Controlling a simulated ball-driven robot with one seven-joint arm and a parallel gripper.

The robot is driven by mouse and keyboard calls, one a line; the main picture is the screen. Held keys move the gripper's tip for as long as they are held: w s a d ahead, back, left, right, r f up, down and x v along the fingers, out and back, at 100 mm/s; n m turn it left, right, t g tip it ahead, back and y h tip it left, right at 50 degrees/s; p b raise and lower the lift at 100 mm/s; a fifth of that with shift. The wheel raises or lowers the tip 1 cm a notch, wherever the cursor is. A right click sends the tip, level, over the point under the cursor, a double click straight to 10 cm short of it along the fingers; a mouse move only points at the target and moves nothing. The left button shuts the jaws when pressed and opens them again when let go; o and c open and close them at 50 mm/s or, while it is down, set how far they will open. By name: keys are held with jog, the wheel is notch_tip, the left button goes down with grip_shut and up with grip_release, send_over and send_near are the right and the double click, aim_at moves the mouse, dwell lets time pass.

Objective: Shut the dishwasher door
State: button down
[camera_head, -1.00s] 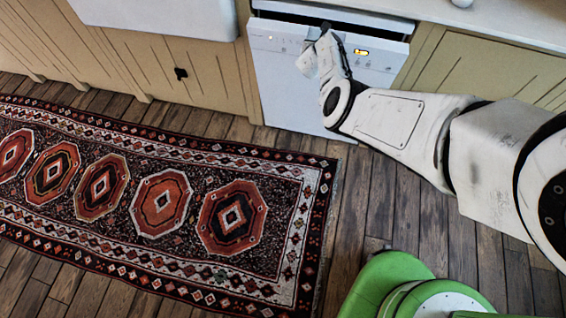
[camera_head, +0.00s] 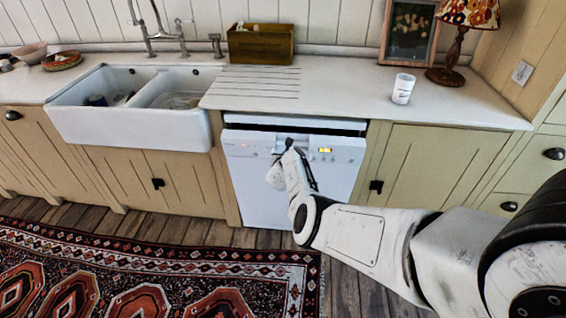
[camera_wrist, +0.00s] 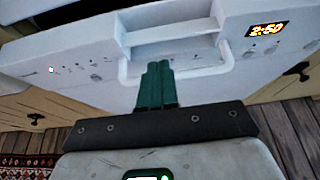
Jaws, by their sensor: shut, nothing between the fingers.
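The white dishwasher door (camera_head: 245,195) stands slightly ajar under the counter, with a dark gap along its top edge. A lit display shows on the right of its control panel. My gripper (camera_head: 287,147) is at the middle of the panel, by the recessed handle. In the wrist view, the shut green fingers (camera_wrist: 157,78) are in front of the door's handle bar (camera_wrist: 190,75) and look empty. I cannot tell whether the fingertips touch the door (camera_wrist: 75,65).
Beige cabinets (camera_head: 430,165) flank the dishwasher, and a white sink (camera_head: 130,125) is to its left. A white cup (camera_head: 403,88), a lamp (camera_head: 455,45) and a wooden box (camera_head: 260,45) stand on the counter. A patterned rug (camera_head: 180,262) covers the floor at left.

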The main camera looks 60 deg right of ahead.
jog(key=s+a+r+p, duration=0.2)
jog(key=a+r+p, duration=0.4)
jog(key=p, duration=0.2)
jog(key=shift+s+a+p, duration=0.2)
jog(key=shift+a+p, duration=0.1)
